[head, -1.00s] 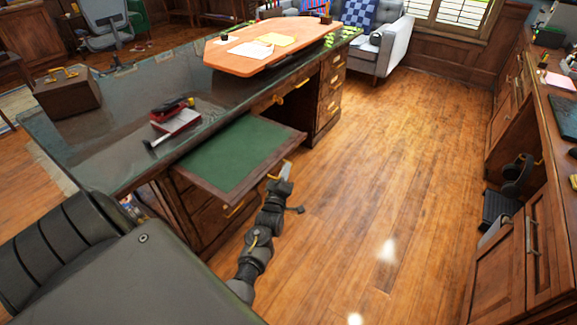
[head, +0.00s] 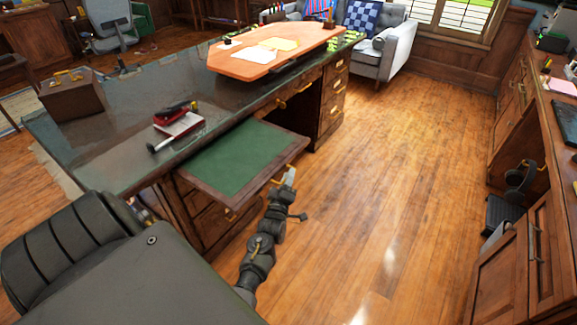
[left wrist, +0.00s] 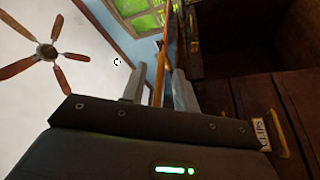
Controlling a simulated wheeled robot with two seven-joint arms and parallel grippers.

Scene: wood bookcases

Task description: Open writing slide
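The writing slide (head: 232,158), a green-topped board with a dark wood rim, sticks out from the side of the big desk (head: 112,148). My left gripper (head: 290,176) is at the outer edge of the slide, near its right corner. A brass handle (head: 278,181) shows there. In the left wrist view, the left gripper's fingers (left wrist: 157,88) stand apart, with a brass bar (left wrist: 159,65) between them. A gap shows between the bar and the left finger. I cannot tell whether the right finger touches the slide's edge. My right gripper is out of view.
An orange-topped board with papers (head: 270,52) and a red and black item (head: 180,123) lie on the desk. Brass-handled drawers (head: 333,95) are below. The wood floor (head: 390,170) is clear between the desk and the right cabinets (head: 520,250).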

